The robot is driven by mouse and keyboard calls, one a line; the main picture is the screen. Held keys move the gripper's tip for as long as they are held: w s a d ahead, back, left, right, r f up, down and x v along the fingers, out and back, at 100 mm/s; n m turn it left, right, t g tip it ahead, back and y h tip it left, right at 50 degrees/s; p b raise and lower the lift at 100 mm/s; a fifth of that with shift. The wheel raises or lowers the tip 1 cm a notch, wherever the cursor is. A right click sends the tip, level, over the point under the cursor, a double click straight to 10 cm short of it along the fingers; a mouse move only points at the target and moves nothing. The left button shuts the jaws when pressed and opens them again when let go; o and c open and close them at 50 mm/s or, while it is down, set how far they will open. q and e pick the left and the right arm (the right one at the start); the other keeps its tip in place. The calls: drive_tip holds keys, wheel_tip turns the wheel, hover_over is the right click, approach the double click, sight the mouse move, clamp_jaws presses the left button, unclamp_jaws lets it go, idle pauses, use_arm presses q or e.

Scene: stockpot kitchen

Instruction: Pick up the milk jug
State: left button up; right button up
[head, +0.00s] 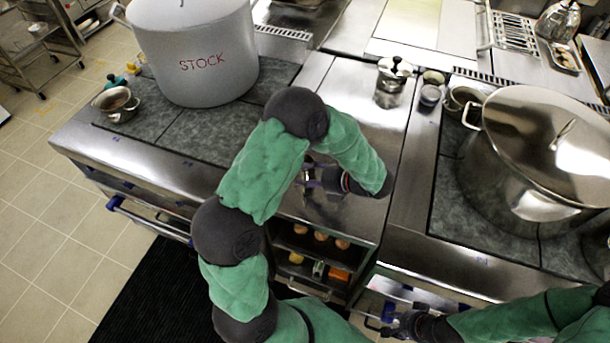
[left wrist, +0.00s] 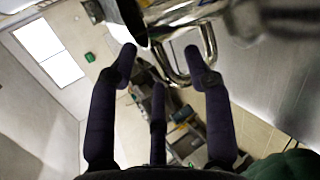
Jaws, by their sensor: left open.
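The milk jug appears to be the shiny metal vessel with a looped handle at the top of the left wrist view (left wrist: 180,14). It is cut off by the frame edge, and in the head view my arm largely hides that spot. My left gripper (head: 314,177) is low over the steel counter between the two stoves. Its dark fingers, also in the left wrist view (left wrist: 160,58), are spread apart around the jug's handle, with no clear contact visible. My right gripper (head: 393,326) is low at the front of the right stove; its fingers are unclear.
A large STOCK pot (head: 200,55) and small saucepan (head: 117,104) stand on the left stove. A big lidded pot (head: 535,155) fills the right stove. A metal pot with a black-knobbed lid (head: 391,85) stands farther back on the counter. Open shelves (head: 310,250) hold food below.

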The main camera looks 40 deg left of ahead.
use_arm(q)
clamp_jaws()
idle(0.3)
